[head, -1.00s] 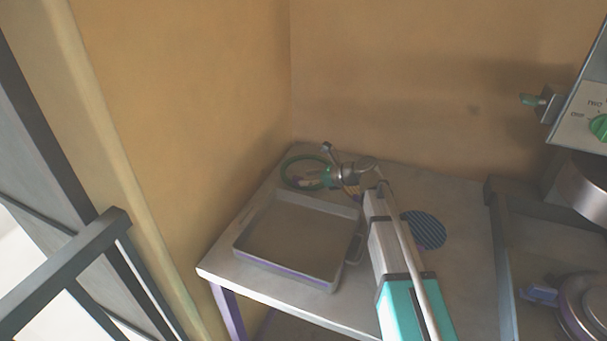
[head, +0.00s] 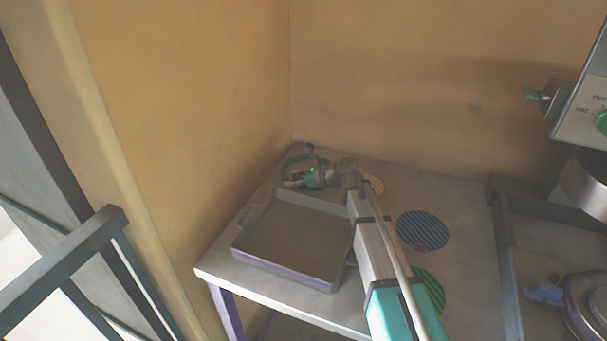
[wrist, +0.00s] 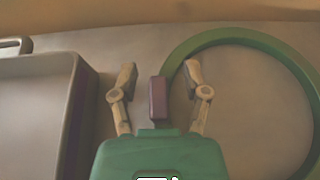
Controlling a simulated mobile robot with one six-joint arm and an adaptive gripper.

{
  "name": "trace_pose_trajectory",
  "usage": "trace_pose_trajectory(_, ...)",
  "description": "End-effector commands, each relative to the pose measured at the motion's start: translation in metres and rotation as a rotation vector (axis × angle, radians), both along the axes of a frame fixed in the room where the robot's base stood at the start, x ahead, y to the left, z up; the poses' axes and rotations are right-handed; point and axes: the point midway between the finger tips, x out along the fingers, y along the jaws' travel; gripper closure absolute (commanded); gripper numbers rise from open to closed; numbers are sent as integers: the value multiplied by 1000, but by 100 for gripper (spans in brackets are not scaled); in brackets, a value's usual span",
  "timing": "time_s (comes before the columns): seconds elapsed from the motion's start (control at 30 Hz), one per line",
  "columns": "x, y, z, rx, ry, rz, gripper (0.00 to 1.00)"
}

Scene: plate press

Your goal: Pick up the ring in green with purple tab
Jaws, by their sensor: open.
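The green ring (wrist: 240,36) lies flat on the grey table, on the right of the wrist view. Its purple tab (wrist: 158,98) sticks out at the ring's left side. My gripper (wrist: 160,74) is open, with one finger on each side of the tab and a gap on both sides. The right finger overlaps the ring's left edge in the picture. In the head view the ring (head: 284,166) is at the table's back left corner, partly hidden by my gripper (head: 292,183). The tab cannot be made out there.
A grey tray (head: 285,283) stands on the table (head: 455,215) in front of the ring; its wall shows left of my gripper in the wrist view. Striped blue (head: 422,230), green (head: 430,292) and orange (head: 374,183) discs lie to the right. Walls close off the back and left.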

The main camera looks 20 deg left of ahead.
Motion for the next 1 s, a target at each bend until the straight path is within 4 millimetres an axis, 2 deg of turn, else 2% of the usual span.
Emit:
trace_pose_trajectory(0.3, 0, 0, 0, 0, 0, 0, 40)
trace_pose_trajectory(0.37, 0, 0, 0, 0, 0, 0, 49)
trace_pose_trajectory(0.63, 0, 0, 0, 0, 0, 0, 99)
trace_pose_trajectory(1.0, 0, -1, 0, 0, 0, 0, 100)
